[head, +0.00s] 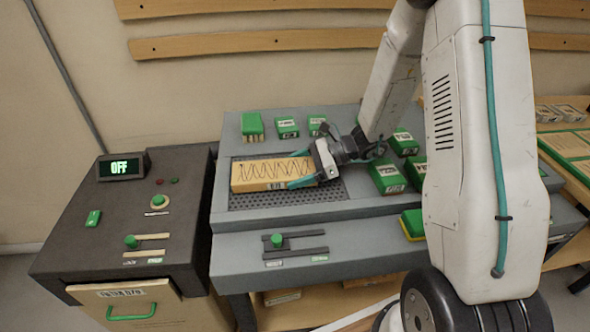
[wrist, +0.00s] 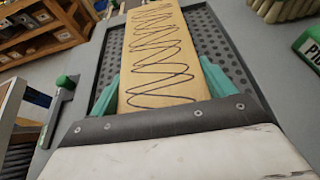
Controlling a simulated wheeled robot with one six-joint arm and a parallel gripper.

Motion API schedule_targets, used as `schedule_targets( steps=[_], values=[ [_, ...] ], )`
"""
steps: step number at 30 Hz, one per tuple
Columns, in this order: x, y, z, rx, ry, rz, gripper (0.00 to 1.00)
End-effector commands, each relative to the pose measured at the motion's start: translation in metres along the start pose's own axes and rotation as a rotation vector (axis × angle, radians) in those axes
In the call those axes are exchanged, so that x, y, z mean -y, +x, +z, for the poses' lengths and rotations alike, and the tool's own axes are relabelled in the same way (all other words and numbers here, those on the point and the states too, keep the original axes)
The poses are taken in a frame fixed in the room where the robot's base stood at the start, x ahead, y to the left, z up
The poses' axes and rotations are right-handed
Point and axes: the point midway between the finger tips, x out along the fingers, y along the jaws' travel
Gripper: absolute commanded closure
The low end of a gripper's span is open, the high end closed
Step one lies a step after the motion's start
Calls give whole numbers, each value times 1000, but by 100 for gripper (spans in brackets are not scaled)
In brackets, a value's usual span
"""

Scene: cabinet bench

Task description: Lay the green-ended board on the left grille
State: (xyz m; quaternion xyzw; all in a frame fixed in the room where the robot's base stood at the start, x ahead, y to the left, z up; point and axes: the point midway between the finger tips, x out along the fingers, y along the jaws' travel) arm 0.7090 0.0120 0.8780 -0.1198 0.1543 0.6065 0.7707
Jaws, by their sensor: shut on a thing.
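The board (head: 262,172) is a pale wooden block with a dark wavy line across its top; no green end shows on the parts I see. My gripper (head: 296,169) is shut on the board's right end, with a teal finger along each side. The board is over the left grille (head: 270,200), a dark perforated plate set in the grey bench. I cannot tell whether it touches the plate. In the wrist view the board (wrist: 160,50) runs away from my gripper (wrist: 165,90), with the grille's holes (wrist: 205,35) showing on both sides. The gripper's body hides the near end.
Several green-and-cream blocks (head: 288,127) stand behind and right of the grille. A green slider knob (head: 277,240) is on the bench front. A dark control box (head: 125,210) with an OFF display (head: 121,167) and a wooden drawer (head: 132,305) stands at left.

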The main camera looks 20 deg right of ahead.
Motion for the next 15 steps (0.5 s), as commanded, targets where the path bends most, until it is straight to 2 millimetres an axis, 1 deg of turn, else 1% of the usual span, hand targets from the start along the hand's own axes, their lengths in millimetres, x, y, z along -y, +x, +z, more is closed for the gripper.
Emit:
schedule_targets(
  steps=[1, 11, 12, 13, 15],
  values=[
    [0, 1, -3, 1, 0, 0, 50],
    [0, 2, -6, 1, -2, -1, 50],
    [0, 2, -6, 0, -2, -1, 10],
    [0, 2, -6, 0, -2, -1, 2],
    [0, 2, -6, 0, -2, -1, 0]
  ],
)
